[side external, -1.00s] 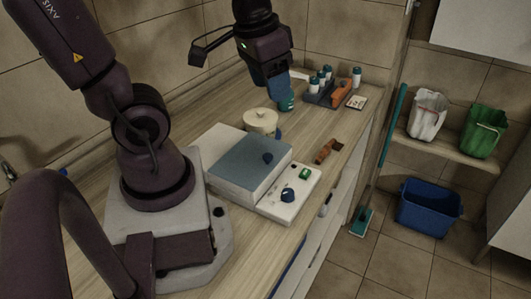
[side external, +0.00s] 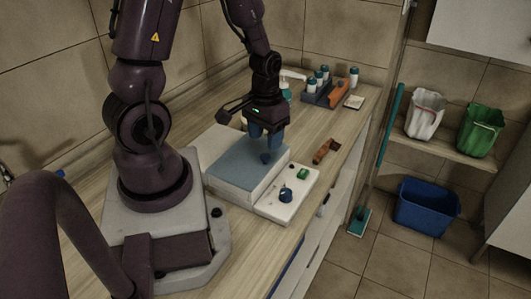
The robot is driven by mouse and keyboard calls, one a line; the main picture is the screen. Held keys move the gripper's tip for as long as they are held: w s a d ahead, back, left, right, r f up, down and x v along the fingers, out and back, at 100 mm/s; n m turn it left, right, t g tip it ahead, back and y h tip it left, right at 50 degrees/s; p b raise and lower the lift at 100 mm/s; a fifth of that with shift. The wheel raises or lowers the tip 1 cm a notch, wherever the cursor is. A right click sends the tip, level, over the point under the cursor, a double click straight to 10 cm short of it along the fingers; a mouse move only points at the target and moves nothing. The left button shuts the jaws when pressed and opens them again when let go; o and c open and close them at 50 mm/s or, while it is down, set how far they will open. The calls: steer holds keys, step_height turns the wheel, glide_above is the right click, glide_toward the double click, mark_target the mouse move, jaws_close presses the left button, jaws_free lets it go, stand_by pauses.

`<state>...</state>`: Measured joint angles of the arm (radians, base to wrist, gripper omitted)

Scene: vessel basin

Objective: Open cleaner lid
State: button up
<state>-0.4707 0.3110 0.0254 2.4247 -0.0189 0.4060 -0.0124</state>
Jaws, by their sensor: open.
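The cleaner (side external: 287,205) is a pale box on the wooden counter, with a dark blue knob (side external: 286,195) and a green button (side external: 303,174) on its front panel. Its blue-grey lid (side external: 236,172) lies flat and shut on the box. A small dark blue lid handle (side external: 265,157) stands on the lid near its far right edge. My gripper (side external: 264,148) points down, open, just above or around this handle. I cannot tell if the fingers touch it.
A rack with several vials (side external: 318,85), a pump bottle (side external: 286,88) and a brown-orange tool (side external: 325,151) are on the counter behind and to the right.

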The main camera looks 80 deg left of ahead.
mark_target(265, 155)
steer(key=shift+f, duration=2.65)
jaws_close()
steer(key=shift+a, duration=0.1)
